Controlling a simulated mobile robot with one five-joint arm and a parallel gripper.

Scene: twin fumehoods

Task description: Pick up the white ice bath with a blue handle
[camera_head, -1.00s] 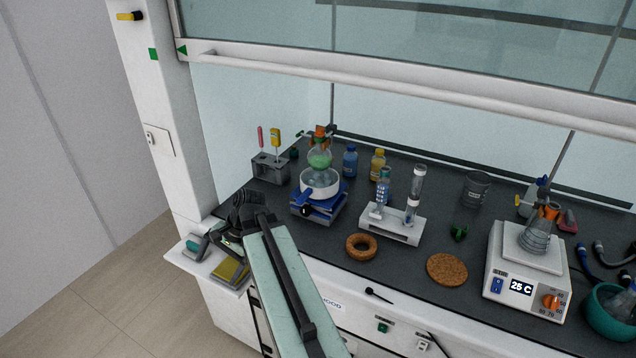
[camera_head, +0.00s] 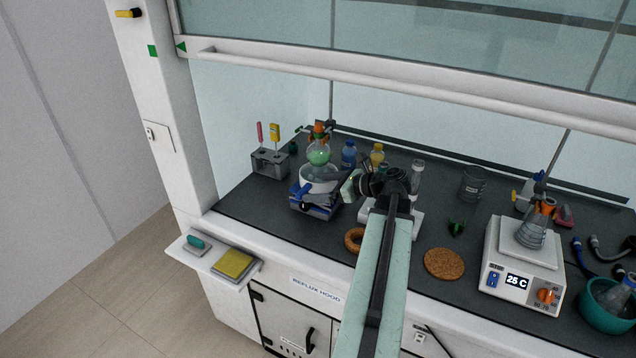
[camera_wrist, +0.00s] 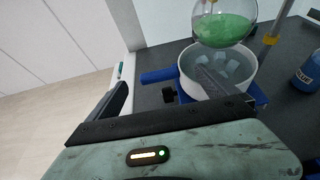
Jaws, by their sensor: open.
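The white ice bath (camera_head: 311,183) stands on a blue lab jack (camera_head: 316,210) at the left of the hood bench. A round flask with green liquid (camera_head: 318,155) hangs over or into it. In the wrist view the bath (camera_wrist: 187,84) holds ice cubes, and its blue handle (camera_wrist: 160,75) points left. My gripper (camera_head: 346,186) is open and empty, just right of the bath in the head view. In the wrist view the handle lies ahead, between the fingertips (camera_wrist: 162,80); one finger overlaps the bath. I cannot tell whether they touch.
A grey rack (camera_head: 270,164) stands left of the bath. Blue (camera_head: 349,154) and yellow (camera_head: 377,154) bottles stand behind. A white tube stand (camera_head: 405,222) and cork ring (camera_head: 354,240) are partly hidden by my arm. A hotplate (camera_head: 520,262) stands at the right.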

